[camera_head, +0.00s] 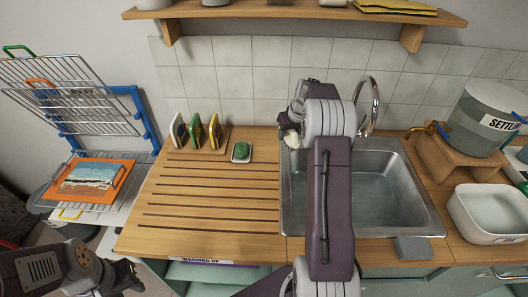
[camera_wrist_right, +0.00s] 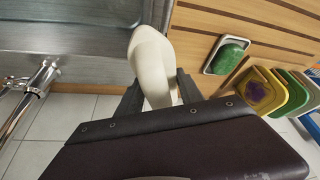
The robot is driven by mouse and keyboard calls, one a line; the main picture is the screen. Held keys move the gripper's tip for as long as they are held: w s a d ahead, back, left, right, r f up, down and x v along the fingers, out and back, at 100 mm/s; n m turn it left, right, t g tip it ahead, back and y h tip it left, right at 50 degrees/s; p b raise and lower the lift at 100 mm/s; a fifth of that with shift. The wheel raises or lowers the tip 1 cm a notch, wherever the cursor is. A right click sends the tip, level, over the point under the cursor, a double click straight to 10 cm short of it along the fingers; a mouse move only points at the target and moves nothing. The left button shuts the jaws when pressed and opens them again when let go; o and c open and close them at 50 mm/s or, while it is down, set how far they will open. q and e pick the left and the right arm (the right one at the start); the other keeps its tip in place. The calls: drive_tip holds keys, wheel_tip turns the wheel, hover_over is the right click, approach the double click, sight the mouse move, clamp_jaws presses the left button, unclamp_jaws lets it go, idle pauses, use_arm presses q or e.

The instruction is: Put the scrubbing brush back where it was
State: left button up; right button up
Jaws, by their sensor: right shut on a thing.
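My right gripper (camera_head: 287,128) is over the back left edge of the sink, partly hidden by its own arm. In the right wrist view its fingers (camera_wrist_right: 160,95) are shut on a smooth cream object, which looks like the scrubbing brush (camera_wrist_right: 150,58); no bristles show. A small part of the brush (camera_head: 291,140) shows below the gripper in the head view. The brush appears held above the border of the steel sink (camera_head: 431,215) and the wooden drainboard (camera_head: 215,222). My left gripper (camera_head: 125,275) is low at the bottom left, and its fingers are unclear.
A green sponge in a dish (camera_head: 241,151) and a rack of coloured boards (camera_head: 197,131) stand at the back of the drainboard. A tap (camera_head: 374,105) rises behind the sink. A white basin (camera_head: 490,213) and a lidded pot (camera_head: 480,125) stand right. Most of the drainboard is clear.

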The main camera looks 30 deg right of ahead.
drive_tip(key=w+a+f, duration=0.2)
drive_tip(key=w+a+f+p, duration=0.1)
drive_tip(key=w+a+f, duration=0.1)
drive_tip(key=w, duration=0.1)
drive_tip(key=w+a+f+p, duration=0.1)
drive_tip(key=w+a+f, duration=0.1)
drive_tip(key=w, duration=0.1)
drive_tip(key=shift+w+a+f, duration=0.1)
drive_tip(key=shift+w, duration=0.1)
wheel_tip(320, 180, down, 4)
drive_tip(key=shift+p, duration=0.55)
drive_tip(key=shift+f, duration=0.15)
drive_tip(key=o, duration=1.3)
drive_tip(key=shift+s, duration=0.1)
drive_tip(key=shift+r, duration=0.35)
drive_tip(key=b+v, duration=0.1)
drive_tip(key=v, duration=1)
drive_tip(key=shift+r, duration=0.3)
